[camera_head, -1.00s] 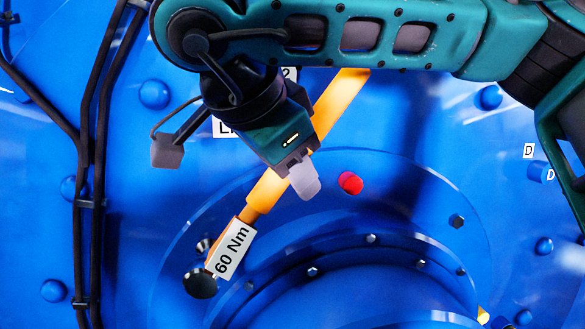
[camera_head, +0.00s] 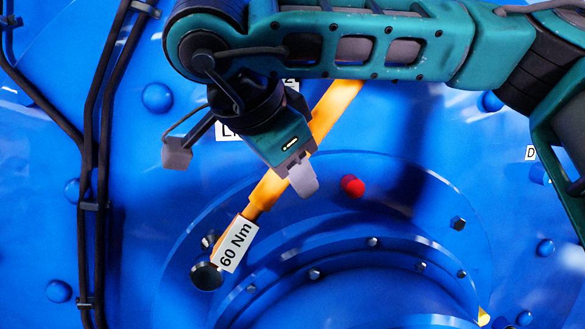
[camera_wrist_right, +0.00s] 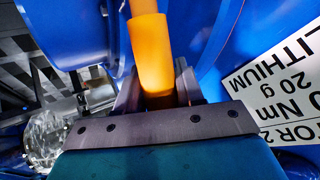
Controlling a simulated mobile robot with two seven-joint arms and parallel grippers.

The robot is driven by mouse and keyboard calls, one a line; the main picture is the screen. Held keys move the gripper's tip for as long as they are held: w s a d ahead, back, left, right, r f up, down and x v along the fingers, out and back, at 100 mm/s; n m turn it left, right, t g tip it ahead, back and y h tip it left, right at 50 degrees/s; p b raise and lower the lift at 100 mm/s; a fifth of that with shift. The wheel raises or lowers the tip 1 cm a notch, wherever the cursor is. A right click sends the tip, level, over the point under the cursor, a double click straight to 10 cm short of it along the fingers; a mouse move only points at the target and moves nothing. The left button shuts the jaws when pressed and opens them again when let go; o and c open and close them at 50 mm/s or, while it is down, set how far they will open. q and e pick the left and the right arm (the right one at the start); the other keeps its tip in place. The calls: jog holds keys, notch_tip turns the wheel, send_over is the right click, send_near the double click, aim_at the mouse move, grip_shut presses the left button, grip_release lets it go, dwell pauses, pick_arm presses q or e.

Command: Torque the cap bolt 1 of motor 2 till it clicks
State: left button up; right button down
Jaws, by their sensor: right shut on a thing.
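An orange torque wrench (camera_head: 268,190) with a "60 Nm" tag (camera_head: 235,246) lies diagonally across the blue motor (camera_head: 400,215). Its black round head (camera_head: 207,276) is at the lower left, against the motor face, and hides whatever is under it. My right gripper (camera_head: 298,178) is shut on the wrench's orange handle. The handle also shows between the fingers in the right wrist view (camera_wrist_right: 153,65). A small silver bolt (camera_head: 209,240) shows beside the wrench head. My left gripper is in neither view now.
A red cap (camera_head: 353,186) sits on the motor right of my gripper. Dark bolts ring the flange, one a hex bolt (camera_head: 458,223). Black cables (camera_head: 92,150) run down the left. A white label (camera_wrist_right: 280,85) lies at the right in the wrist view.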

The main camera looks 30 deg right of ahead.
jog(key=shift+s+d+f+m+y+b, duration=0.3)
jog(key=shift+d+f+y+b, duration=0.4)
jog(key=shift+b, duration=0.6)
jog(key=shift+d, duration=0.1)
jog(key=shift+f, duration=0.15)
jog(key=shift+s+d+f+m+t+y+b, duration=0.2)
jog(key=shift+d+f+y+b, duration=0.2)
jog(key=shift+b, duration=0.4)
jog(key=shift+s+d+f+m+t+y+b, duration=0.1)
jog(key=shift+d+f+t+y+b, duration=0.15)
jog(key=shift+f+b, duration=0.35)
jog(key=shift+r, duration=0.15)
jog(key=shift+s+d+f+y+b, duration=0.1)
jog(key=shift+d+f+y+b, duration=0.35)
jog(key=shift+b, duration=0.45)
jog(key=shift+d+f+y+b, duration=0.2)
jog(key=shift+f+b, duration=0.4)
jog(key=shift+b, duration=0.25)
